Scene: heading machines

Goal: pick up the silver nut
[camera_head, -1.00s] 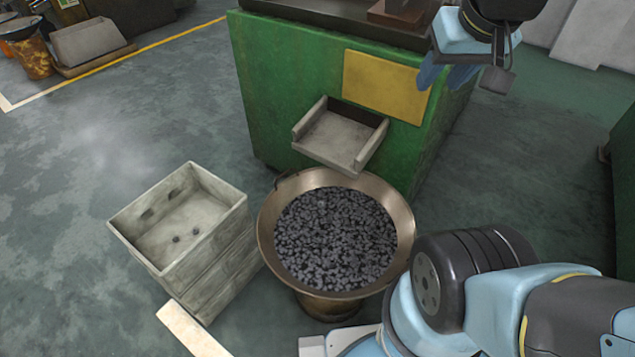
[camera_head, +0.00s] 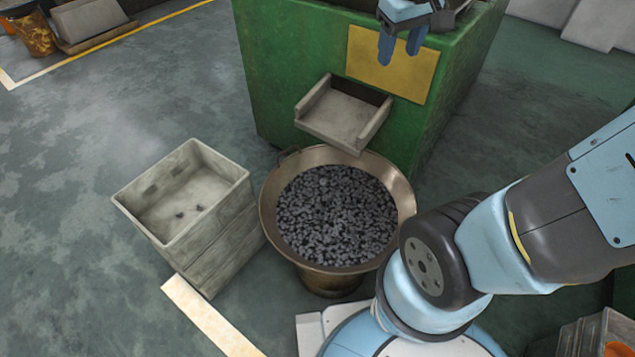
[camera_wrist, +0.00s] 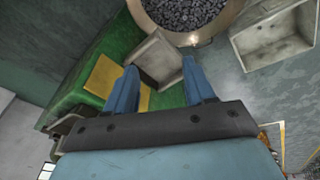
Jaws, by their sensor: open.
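A wide metal bowl (camera_head: 405,196) in the head view is filled with many small dark grey pieces (camera_head: 335,215); single nuts are too small to tell apart, and no silver one stands out. A few small dark pieces (camera_head: 198,207) lie on the floor of the grey crate left of the bowl. My gripper (camera_head: 400,50) is at the top of the head view, in front of the green machine, above and beyond the bowl. Its two blue fingers are apart with nothing between them. The wrist view shows the open fingers (camera_wrist: 164,90), with the bowl (camera_wrist: 188,38) at the top.
The green machine (camera_head: 275,80) with its grey chute (camera_head: 340,112) stands just behind the bowl. The grey crate (camera_head: 205,255) stands close left of the bowl, also at upper right in the wrist view (camera_wrist: 268,62). Open floor (camera_head: 80,200) lies further left.

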